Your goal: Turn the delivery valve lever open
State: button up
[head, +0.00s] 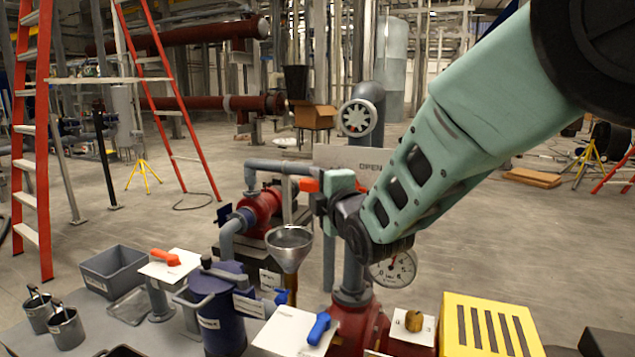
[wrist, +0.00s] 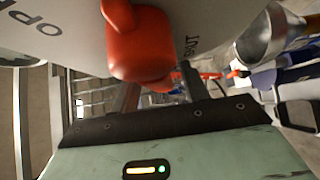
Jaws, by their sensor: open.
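The delivery valve lever appears to be the red lever (head: 309,184) in front of a pale plate (head: 350,158) marked OPEN. In the wrist view the red lever (wrist: 140,45) is large and close, with OPEN lettering to its left and partly hidden lettering ending in "UT" to its right. My gripper (head: 317,198) is at the lever, its end partly hiding the lever in the head view. In the wrist view my gripper (wrist: 158,84) is open, with the lever just beyond or between its fingers. I cannot tell whether they touch.
A metal funnel (head: 289,246) stands just below my gripper, and a pressure gauge (head: 394,270) sits under my arm. A blue lever (head: 319,327), an orange lever (head: 166,257), a blue vessel (head: 222,315) and a yellow slotted guard (head: 490,325) are nearer.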

jog(key=shift+w+a, duration=0.1)
jog(key=shift+w, duration=0.2)
grip_shut()
